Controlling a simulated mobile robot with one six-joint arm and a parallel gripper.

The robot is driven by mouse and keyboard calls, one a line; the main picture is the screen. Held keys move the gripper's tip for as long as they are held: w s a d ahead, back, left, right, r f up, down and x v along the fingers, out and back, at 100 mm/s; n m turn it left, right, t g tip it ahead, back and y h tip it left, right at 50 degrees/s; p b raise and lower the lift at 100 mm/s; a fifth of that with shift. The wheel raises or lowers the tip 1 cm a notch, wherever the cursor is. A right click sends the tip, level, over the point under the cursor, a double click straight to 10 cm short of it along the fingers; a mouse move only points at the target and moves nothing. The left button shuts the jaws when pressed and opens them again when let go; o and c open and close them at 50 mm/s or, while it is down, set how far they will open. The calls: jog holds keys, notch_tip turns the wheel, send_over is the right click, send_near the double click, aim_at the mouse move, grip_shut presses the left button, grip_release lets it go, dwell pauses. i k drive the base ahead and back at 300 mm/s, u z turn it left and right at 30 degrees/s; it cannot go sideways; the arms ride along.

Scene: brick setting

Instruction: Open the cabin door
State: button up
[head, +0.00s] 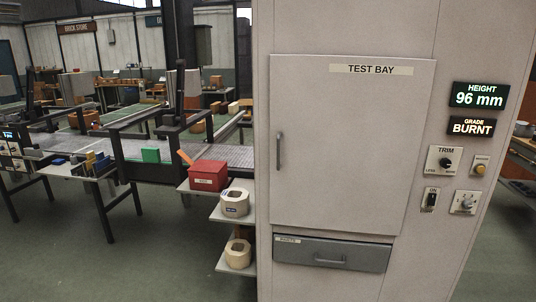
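A tall pale grey cabin fills the middle and right of the head view. The door looks shut, lying against the cabin front. A vertical bar handle (279,150) sits near the door's left edge. What is behind the door is hidden. My gripper is not in view, and nothing touches the handle.
Below the door is a shut grey drawer (332,254). To the door's right are displays reading 96 mm (478,96) and BURNT (472,127), with knobs and a switch (431,200). Left stand a red box (208,176), ring-shaped pieces (235,203) on shelves and a conveyor (150,147).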

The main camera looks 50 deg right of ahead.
aim_at(346, 132)
jog(key=z, duration=0.15)
jog(key=k, duration=0.55)
jog(key=u, duration=1.2)
jog(key=k, duration=0.45)
jog(key=z, duration=0.3)
jog(key=i, duration=0.5)
